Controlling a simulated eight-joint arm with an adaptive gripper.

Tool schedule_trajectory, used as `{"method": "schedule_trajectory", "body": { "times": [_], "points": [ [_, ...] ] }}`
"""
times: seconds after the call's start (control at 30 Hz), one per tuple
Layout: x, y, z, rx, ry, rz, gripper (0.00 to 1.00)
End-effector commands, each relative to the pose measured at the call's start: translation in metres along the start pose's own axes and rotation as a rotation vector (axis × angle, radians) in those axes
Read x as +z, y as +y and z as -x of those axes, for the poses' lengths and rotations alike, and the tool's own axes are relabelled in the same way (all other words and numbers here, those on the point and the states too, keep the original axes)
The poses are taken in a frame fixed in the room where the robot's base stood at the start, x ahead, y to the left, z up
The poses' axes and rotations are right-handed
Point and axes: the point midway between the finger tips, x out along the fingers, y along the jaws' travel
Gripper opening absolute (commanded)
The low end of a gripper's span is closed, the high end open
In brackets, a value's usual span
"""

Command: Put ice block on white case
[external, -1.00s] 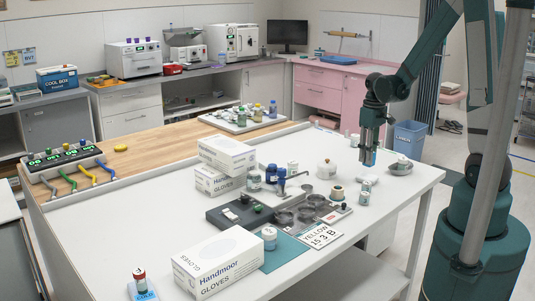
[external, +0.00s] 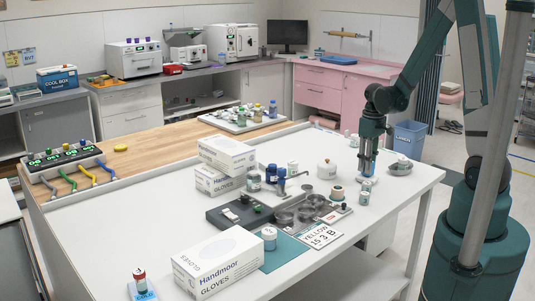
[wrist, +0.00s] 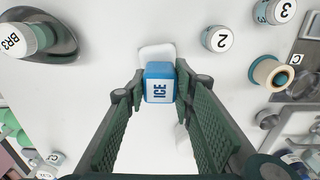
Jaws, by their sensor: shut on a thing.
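The ice block (wrist: 158,84) is a small blue block with a white face marked ICE. My gripper (external: 366,173) is shut on it, with one fingertip on each side in the wrist view. The white case (wrist: 156,52) is a flat white piece with rounded corners, and part of it shows just beyond the block in the wrist view. The block covers the rest of it. The block is low over the case; I cannot tell whether they touch. In the external view the fingers mostly hide both.
A metal dish with a BR3 jar (wrist: 24,40) lies left in the wrist view. A jar marked 2 (wrist: 218,39) and a tan spool-like item (wrist: 270,73) stand to the right. Glove boxes (external: 218,262) and a dark device (external: 240,212) are farther left on the white table.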

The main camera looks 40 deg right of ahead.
Motion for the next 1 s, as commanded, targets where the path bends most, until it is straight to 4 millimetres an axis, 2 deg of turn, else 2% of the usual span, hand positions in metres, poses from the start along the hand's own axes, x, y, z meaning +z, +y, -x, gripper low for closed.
{"method": "schedule_trajectory", "body": {
  "times": [0.37, 0.4, 0.5, 1.0],
  "points": [
    [-0.0002, 0.0001, -0.0039, 0.0, 0.0, 0.0, 0.13],
    [-0.0002, 0.0001, -0.0029, 0.0, 0.0, 0.0, 0.31],
    [-0.0003, 0.0001, -0.0026, 0.0, 0.0, 0.0, 0.41],
    [-0.0003, 0.0001, 0.0014, 0.0, 0.0, 0.0, 0.41]
  ]
}}
